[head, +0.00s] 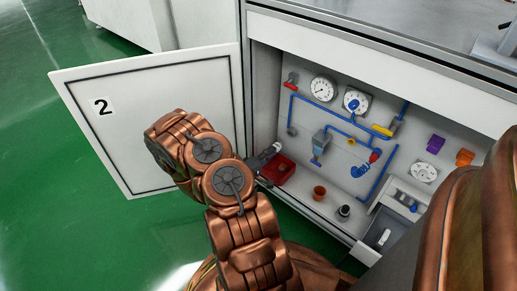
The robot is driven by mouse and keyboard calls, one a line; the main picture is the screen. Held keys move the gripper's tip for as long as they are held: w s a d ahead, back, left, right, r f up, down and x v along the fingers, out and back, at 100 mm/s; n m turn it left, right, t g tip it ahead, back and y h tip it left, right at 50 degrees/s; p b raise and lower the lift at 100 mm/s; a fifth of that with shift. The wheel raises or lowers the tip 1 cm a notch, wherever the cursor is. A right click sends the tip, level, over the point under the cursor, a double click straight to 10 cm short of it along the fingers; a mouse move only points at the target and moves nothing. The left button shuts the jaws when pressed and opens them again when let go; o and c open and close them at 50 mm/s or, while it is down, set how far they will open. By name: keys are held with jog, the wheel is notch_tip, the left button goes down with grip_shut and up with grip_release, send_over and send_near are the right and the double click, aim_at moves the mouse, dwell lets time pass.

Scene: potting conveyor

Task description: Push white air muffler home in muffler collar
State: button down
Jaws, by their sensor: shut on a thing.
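My gripper (266,156) reaches into the open cabinet at its left side, above the red bin. It is small in the head view and partly hidden behind my copper arm. It is shut, and a small pale piece, seemingly the white air muffler (277,147), shows at its tip. A small grey round fitting (291,131) sits at the lower end of the left blue pipe, just above and right of the gripper. I cannot tell whether this is the muffler collar. The muffler's tip looks apart from it.
The cabinet door (155,125), marked 2, stands open at left. The back panel carries blue pipes, gauges (322,89) and valves. On the cabinet floor are a red bin (283,171), an orange-brown pot (319,193), a dark round part (344,211) and a grey tray (364,252).

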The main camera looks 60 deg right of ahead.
jog(key=shift+w+b+x, duration=0.15)
jog(key=shift+b+x, duration=0.35)
jog(key=shift+x, duration=0.75)
jog(key=shift+w+b+x, duration=0.15)
jog(key=shift+b+x, duration=0.35)
jog(key=shift+x, duration=0.75)
jog(key=shift+b+x, duration=0.85)
jog(key=shift+x, duration=0.8)
dwell(0.6)
jog(key=c, duration=1.1)
grip_release()
jog(key=shift+o, duration=0.2)
send_near(277, 145)
jog(key=shift+d+f, duration=0.4)
jog(key=shift+d, duration=0.45)
